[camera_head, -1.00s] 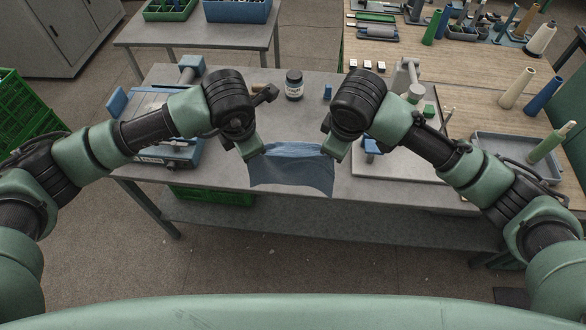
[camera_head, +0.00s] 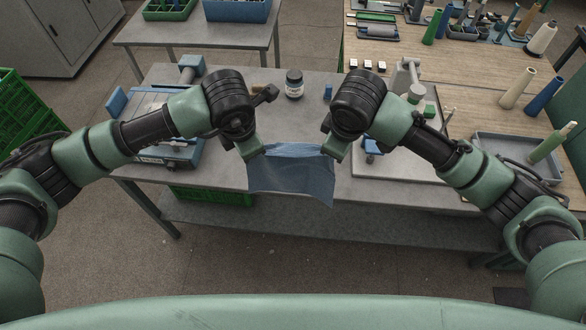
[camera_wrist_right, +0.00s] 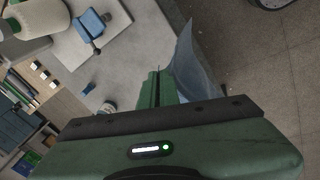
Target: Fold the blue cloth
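The blue cloth (camera_head: 292,175) is stretched between my two grippers in the head view, its lower part hanging down past the table's front edge. My left gripper (camera_head: 258,152) is shut on its upper left corner. My right gripper (camera_head: 332,152) is shut on its upper right corner. In the right wrist view the cloth (camera_wrist_right: 190,65) hangs as a thin sheet beside the fingers (camera_wrist_right: 160,88), which look closed. The cloth's far edge is partly hidden by the grippers.
The grey table (camera_head: 230,178) lies under and behind the cloth. A dark jar (camera_head: 294,85) stands behind it. A blue-and-grey device (camera_head: 170,150) is at left. A pale board (camera_head: 400,165) with a small blue clamp (camera_head: 371,146) is at right. A grey tray (camera_head: 515,150) lies farther right.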

